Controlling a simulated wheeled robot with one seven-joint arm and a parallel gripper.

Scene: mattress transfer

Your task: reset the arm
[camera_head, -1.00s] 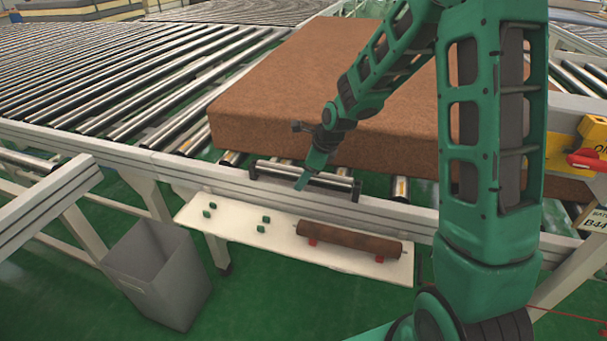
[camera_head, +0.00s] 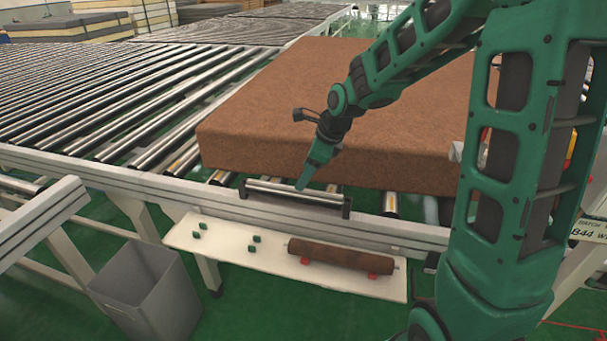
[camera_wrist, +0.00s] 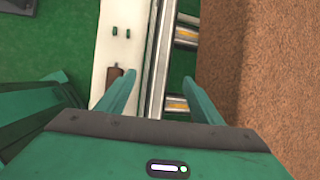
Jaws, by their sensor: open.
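My green arm comes in from the right of the head view and bends down to the left. My gripper (camera_head: 303,186) is above the conveyor's front rail, beside the silver roller in its black brackets (camera_head: 295,192). In the wrist view my gripper's two green fingers (camera_wrist: 165,85) stand apart with nothing between them. A large brown mattress (camera_head: 300,100) lies on the roller conveyor behind my gripper; its side fills the right of the wrist view (camera_wrist: 260,70).
A white shelf (camera_head: 225,255) below the rail holds a brown roll (camera_head: 330,254) on red supports and several small green pegs. A grey bin (camera_head: 150,290) stands on the green floor at left. The roller conveyor (camera_head: 90,100) left of the mattress is empty.

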